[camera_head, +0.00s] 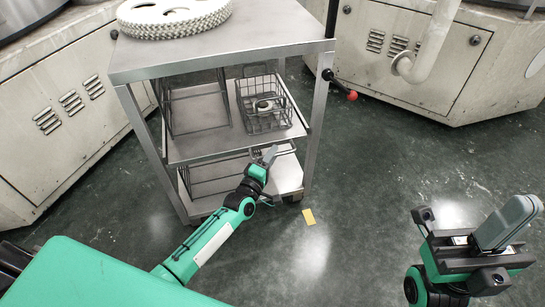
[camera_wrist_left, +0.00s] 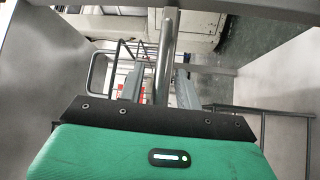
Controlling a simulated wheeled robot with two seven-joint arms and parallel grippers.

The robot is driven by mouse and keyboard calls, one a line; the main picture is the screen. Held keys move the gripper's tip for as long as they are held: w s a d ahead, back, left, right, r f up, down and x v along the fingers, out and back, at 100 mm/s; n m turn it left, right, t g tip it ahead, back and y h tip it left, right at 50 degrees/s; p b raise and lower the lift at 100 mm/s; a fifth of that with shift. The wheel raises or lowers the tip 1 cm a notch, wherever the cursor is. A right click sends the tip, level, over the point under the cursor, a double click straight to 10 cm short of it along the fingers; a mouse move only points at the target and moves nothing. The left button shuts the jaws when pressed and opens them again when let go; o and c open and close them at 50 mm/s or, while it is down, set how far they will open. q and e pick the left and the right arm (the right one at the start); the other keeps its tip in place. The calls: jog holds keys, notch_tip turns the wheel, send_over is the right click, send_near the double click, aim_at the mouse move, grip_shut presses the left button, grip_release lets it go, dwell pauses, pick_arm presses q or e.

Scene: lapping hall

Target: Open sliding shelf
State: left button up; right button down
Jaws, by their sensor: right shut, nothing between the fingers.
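A grey metal cart (camera_head: 225,56) stands ahead with a middle shelf (camera_head: 212,149) holding wire baskets. A thin bar handle (camera_head: 286,151) shows at this shelf's front edge, right of its middle. My left gripper (camera_head: 270,154) is at the handle. In the left wrist view, its two fingers (camera_wrist_left: 158,88) stand apart with a steel bar (camera_wrist_left: 164,55) between them. I see gaps beside the bar; contact is hard to tell. My right gripper (camera_head: 507,222) is shut and empty, away from the cart at the lower right.
One wire basket (camera_head: 264,118) holds a small round part; another wire basket (camera_head: 194,101) stands left of it. White toothed rings (camera_head: 174,17) lie on the cart top. Pale machine cabinets (camera_head: 62,112) flank the cart.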

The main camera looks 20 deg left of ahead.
pick_arm(q)
jog(key=shift+w, duration=0.4)
jog(key=shift+c, duration=0.2)
grip_shut()
jog(key=shift+s+d, duration=0.1)
